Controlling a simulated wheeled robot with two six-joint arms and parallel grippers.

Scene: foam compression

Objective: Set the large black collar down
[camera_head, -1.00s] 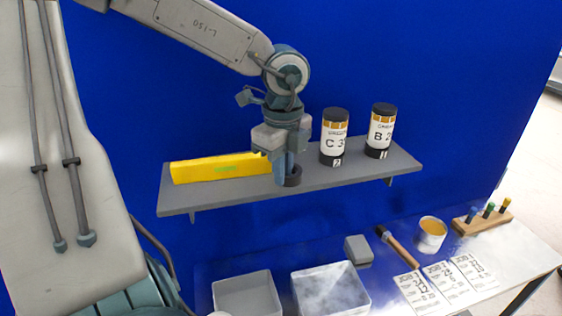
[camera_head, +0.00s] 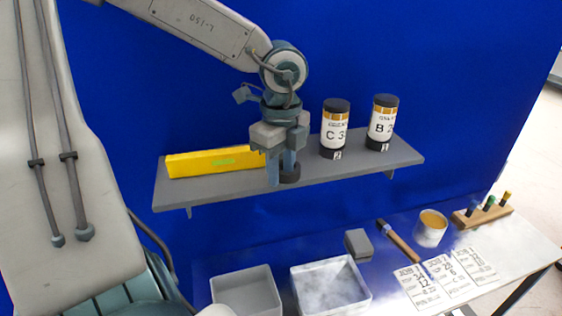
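The large black collar (camera_head: 290,174) is a short dark ring at the front middle of the grey shelf (camera_head: 225,191), and it appears to rest flat on it. My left gripper (camera_head: 281,172) points straight down at the collar. One finger stands just left of the collar and the other reaches down at its top, perhaps into the ring. The fingers look spread, with a narrow gap between them. Whether either still touches the collar is hard to see. My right gripper is not in view.
A yellow block (camera_head: 205,164) lies left on the shelf. Two labelled cans, C (camera_head: 335,125) and B (camera_head: 382,118), stand at right. Below, a table holds two grey bins (camera_head: 246,294) (camera_head: 331,290), a small grey block (camera_head: 358,243), a brush (camera_head: 400,243), a cup (camera_head: 431,229) and cards.

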